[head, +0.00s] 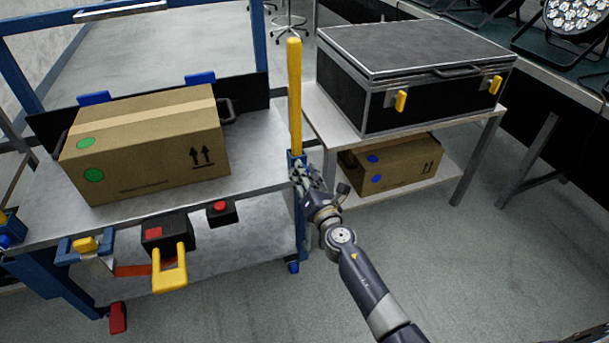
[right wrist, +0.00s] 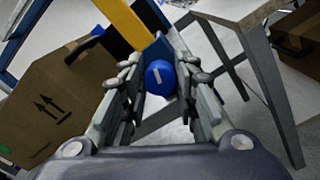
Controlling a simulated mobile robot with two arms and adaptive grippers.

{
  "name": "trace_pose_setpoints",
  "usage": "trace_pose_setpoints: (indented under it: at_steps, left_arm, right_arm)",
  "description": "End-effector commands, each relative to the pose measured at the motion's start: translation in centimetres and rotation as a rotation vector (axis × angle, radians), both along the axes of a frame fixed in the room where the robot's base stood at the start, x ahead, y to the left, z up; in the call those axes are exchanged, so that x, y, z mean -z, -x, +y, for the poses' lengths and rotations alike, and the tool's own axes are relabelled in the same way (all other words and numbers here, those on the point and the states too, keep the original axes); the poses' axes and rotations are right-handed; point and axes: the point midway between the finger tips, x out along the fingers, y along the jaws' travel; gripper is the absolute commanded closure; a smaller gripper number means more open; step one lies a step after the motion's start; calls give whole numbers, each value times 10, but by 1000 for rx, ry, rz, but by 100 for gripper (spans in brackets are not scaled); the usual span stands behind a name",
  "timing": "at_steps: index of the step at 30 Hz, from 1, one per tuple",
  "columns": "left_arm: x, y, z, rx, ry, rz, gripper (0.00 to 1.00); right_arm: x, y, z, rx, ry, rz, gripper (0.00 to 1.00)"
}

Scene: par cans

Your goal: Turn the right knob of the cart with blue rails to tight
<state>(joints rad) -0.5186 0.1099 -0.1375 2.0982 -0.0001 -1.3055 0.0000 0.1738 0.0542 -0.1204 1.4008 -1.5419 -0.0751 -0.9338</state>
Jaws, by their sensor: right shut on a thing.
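The cart with blue rails (head: 258,42) stands at the left in the head view, with a grey metal deck (head: 262,150). A yellow post (head: 294,95) rises from a blue bracket at its right front corner. The right knob (right wrist: 158,78) is round and blue with a short white mark, and shows in the right wrist view below the yellow post. In the head view the gripper hides the knob. My left gripper is out of view.
A cardboard box (head: 145,147) stands on the cart. A yellow-handled latch (head: 169,267) and a red button box (head: 221,210) sit along its front. A table (head: 480,130) on the right holds a black case (head: 410,75), with another box (head: 395,165) below. Floor in front is clear.

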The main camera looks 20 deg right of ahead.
Motion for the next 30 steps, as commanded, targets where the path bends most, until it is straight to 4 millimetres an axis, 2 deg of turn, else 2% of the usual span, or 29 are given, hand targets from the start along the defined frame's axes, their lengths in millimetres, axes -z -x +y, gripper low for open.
trace_pose_setpoints:
  at_steps: [21,30]
  left_arm:
    - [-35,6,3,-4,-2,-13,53]
    - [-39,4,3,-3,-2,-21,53]
  right_arm:
    - [1,0,-1,2,-686,23,96]
    - [2,0,-2,2,-969,33,96]
